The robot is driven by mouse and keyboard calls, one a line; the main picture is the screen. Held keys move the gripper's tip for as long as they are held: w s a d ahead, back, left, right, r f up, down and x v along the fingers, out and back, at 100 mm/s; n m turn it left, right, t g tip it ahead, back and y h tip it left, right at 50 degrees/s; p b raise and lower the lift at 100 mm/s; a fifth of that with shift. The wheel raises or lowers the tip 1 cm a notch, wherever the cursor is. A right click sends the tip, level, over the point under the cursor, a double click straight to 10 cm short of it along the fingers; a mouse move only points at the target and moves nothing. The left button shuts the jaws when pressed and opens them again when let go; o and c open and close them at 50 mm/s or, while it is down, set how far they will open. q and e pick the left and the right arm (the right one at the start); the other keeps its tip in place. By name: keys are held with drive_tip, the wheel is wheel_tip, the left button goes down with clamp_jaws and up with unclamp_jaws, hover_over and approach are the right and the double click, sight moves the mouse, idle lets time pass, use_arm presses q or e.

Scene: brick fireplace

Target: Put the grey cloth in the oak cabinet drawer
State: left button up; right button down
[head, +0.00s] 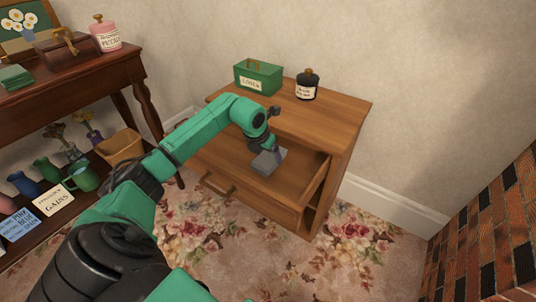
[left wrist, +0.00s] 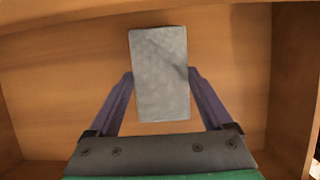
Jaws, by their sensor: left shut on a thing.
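The grey cloth (head: 266,163) is a small folded rectangular block. It is at my left gripper (head: 275,153), over the open drawer (head: 228,177) of the oak cabinet (head: 325,125). In the left wrist view the grey cloth (left wrist: 160,72) lies between the two fingers of the left gripper (left wrist: 161,88), which is shut on it. Wooden drawer walls surround it there. I cannot tell whether the cloth touches the drawer floor. My right gripper is not in view.
A green box (head: 258,78) and a dark jar (head: 307,86) stand on the cabinet top. A dark wooden table (head: 70,75) with jars and vases stands at the left. A brick surface (head: 490,230) is at the right. Flowered carpet (head: 340,260) lies in front.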

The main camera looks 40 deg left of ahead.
sight(264, 160)
use_arm(q)
drive_tip(key=o, duration=1.1)
drive_tip(key=shift+o, duration=0.2)
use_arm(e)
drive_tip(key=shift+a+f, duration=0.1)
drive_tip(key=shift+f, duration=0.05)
use_arm(q)
drive_tip(key=shift+r, duration=0.1)
drive_tip(key=p+v, duration=0.1)
drive_tip(key=v, duration=0.4)
drive_tip(key=shift+a+r+p, duration=0.1)
drive_tip(key=shift+r+p, duration=0.2)
drive_tip(key=v, duration=0.6)
drive_tip(key=shift+s+r+p, duration=0.2)
drive_tip(key=shift+p, duration=0.2)
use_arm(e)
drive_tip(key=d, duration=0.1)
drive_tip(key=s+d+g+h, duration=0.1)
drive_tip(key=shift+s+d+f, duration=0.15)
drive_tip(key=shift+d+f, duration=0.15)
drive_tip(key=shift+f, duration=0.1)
use_arm(q)
drive_tip(key=shift+f, duration=0.1)
